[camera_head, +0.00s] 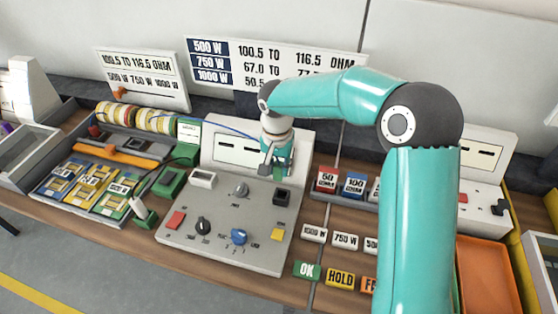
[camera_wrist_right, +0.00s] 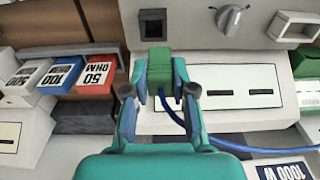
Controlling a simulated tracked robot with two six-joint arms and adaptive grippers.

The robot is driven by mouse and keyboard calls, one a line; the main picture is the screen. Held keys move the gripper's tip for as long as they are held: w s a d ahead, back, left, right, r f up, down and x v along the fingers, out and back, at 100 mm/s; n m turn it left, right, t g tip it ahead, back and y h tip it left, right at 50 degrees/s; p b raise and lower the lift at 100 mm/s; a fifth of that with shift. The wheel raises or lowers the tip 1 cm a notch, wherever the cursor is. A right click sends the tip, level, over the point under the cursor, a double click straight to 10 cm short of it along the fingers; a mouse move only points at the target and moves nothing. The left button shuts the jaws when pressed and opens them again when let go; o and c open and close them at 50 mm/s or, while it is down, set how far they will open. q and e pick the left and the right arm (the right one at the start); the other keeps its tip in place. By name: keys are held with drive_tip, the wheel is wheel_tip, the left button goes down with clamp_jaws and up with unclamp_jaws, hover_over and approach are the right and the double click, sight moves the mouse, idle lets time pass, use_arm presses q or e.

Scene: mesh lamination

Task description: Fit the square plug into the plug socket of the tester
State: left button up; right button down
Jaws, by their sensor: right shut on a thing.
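The tester (camera_head: 222,232) is a light grey panel with knobs, buttons and a dark square socket (camera_head: 282,197) at its upper right. The socket also shows in the right wrist view (camera_wrist_right: 153,28). My right gripper (camera_wrist_right: 160,86) is shut on the green square plug (camera_wrist_right: 159,62), which has a blue cable (camera_wrist_right: 172,115) trailing from it. In the right wrist view the plug's front end lies just short of the socket and roughly in line with it. In the head view my right gripper (camera_head: 276,168) is above the tester's back edge, behind the socket. My left gripper is out of view.
A white-rimmed opening (camera_head: 203,180) and a grey knob (camera_head: 241,190) are on the tester. A white upright panel (camera_head: 235,145) with slots stands behind it. Colored ohm blocks (camera_head: 355,185) are to the right, and a tray of cards (camera_head: 95,190) is to the left.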

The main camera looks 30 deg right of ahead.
sight(281, 164)
drive_tip(key=shift+s+d+r, duration=0.1)
drive_tip(key=shift+s+d, duration=0.25)
drive_tip(key=shift+d, duration=0.05)
drive_tip(key=shift+a+f+b, duration=0.15)
drive_tip(key=shift+f+b, duration=0.15)
drive_tip(key=shift+b, duration=0.15)
drive_tip(key=shift+f+b, duration=2.35)
drive_tip(key=shift+f, duration=0.3)
drive_tip(key=shift+s+b, duration=0.1)
drive_tip(key=shift+b, duration=0.3)
drive_tip(key=shift+f+b, duration=1.65)
drive_tip(key=shift+f, duration=0.15)
drive_tip(key=c, duration=0.9)
unclamp_jaws()
drive_tip(key=r, duration=0.8)
drive_tip(key=a+r, duration=0.1)
drive_tip(key=r, duration=0.3)
drive_tip(key=shift+s, duration=0.35)
drive_tip(key=shift+d, duration=0.1)
